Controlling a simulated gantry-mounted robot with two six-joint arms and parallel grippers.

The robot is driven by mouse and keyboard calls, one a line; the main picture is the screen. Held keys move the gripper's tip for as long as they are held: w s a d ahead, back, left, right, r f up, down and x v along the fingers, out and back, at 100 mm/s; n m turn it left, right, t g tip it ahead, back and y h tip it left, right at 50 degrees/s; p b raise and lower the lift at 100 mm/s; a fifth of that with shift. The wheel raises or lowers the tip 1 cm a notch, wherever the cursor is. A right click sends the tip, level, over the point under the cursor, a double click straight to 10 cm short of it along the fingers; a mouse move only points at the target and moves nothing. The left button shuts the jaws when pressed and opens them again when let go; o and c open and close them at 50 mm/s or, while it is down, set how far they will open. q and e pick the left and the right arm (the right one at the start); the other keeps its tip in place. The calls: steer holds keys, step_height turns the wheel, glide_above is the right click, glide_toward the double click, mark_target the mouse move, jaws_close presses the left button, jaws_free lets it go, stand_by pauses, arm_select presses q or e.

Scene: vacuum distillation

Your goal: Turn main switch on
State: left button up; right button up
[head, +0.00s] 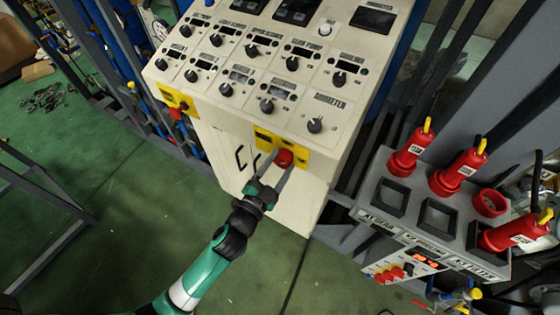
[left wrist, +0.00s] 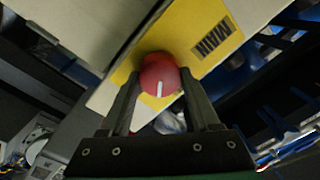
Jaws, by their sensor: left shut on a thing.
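The main switch is a red round knob (head: 284,157) on a yellow plate (head: 302,156) low on the front of the cream control cabinet. It also shows in the left wrist view as a red knob (left wrist: 158,72) with a white mark, beside a black label that seems to read MAIN. My left gripper (head: 275,163) reaches up to the knob from below, with one finger on each side, and is shut on it. The fingers hide parts of the knob's sides. My right gripper is not in view.
A second red knob (head: 176,113) sits on another yellow plate at the cabinet's left. Several black dials cover the sloping panel (head: 235,72). At the right, a grey unit (head: 410,210) holds red plugs. The green floor (head: 130,185) at the left is open.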

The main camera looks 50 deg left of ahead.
arm_select(q)
steer(key=m+p, duration=0.1)
steer(key=m, duration=0.3)
steer(key=shift+m, duration=0.3)
steer(key=shift+m+p, duration=0.55)
steer(key=shift+m, duration=0.95)
steer(key=o, duration=1.4)
steer(key=shift+c, duration=0.2)
steer(key=shift+f, duration=0.1)
